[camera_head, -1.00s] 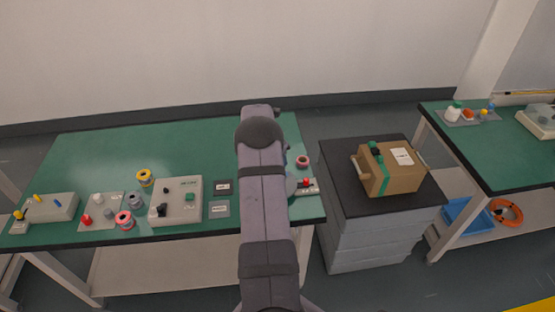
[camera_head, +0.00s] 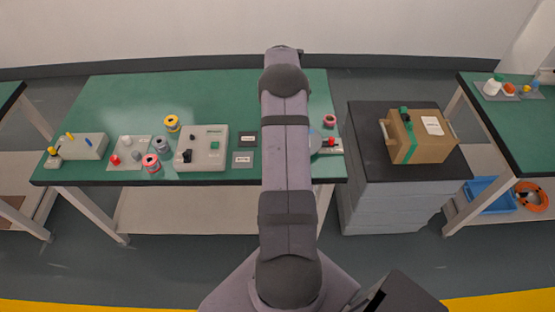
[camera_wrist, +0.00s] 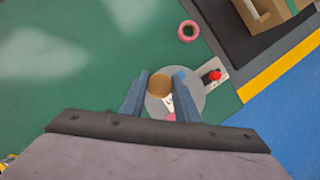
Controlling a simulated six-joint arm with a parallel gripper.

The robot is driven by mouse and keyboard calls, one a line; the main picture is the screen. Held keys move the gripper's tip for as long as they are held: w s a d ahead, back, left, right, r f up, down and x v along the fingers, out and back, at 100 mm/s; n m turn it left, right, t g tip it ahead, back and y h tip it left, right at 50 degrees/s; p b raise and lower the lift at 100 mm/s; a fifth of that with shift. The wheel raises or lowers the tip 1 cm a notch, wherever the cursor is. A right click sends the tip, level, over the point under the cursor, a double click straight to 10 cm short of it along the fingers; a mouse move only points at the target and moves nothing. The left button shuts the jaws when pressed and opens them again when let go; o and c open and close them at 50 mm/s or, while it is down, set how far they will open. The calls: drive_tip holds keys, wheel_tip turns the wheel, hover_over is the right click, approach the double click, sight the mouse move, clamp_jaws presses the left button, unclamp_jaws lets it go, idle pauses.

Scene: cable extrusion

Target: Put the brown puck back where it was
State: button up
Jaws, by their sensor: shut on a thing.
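The brown puck (camera_wrist: 159,82) is between the two fingertips of my gripper (camera_wrist: 161,76) in the wrist view. The gripper is shut on it. Below it is a round grey disc (camera_wrist: 190,88), with a white patch and a pink spot partly covered by the puck and fingers. I cannot tell whether the puck touches the disc. In the head view my arm hides the gripper and puck; only an edge of the grey disc (camera_head: 315,140) shows.
A red button on a pale base (camera_head: 332,142) stands right beside the disc. A pink ring (camera_head: 330,120) lies behind it. A control box (camera_head: 205,150), spools and two labelled dark plates (camera_head: 243,160) are to the left. The green table (camera_head: 130,95) is clear at the back.

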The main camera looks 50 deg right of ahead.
drive_tip(key=w+a+r+b, duration=0.2)
drive_tip(key=w+r, duration=0.2)
drive_tip(key=r, duration=0.1)
drive_tip(key=s+a+f+n+t+b, duration=0.1)
drive_tip(key=s+a+n+b, duration=0.3)
drive_tip(key=a, duration=0.7)
drive_tip(key=shift+m, duration=0.4)
drive_tip(key=shift+s+a+f+b, duration=0.4)
drive_tip(key=shift+s+a+f, duration=0.35)
drive_tip(key=shift+f, duration=1.9)
drive_tip(key=shift+s+a+f+b, duration=0.55)
drive_tip(key=shift+s+f, duration=0.25)
drive_tip(key=shift+f, duration=1.8)
drive_tip(key=shift+s+a+f+b, duration=0.3)
drive_tip(key=shift+s+a+f, duration=0.45)
drive_tip(key=shift+f, duration=1.9)
drive_tip(key=shift+f, duration=0.1)
drive_tip(key=shift+f, duration=0.15)
drive_tip(key=o, duration=0.9)
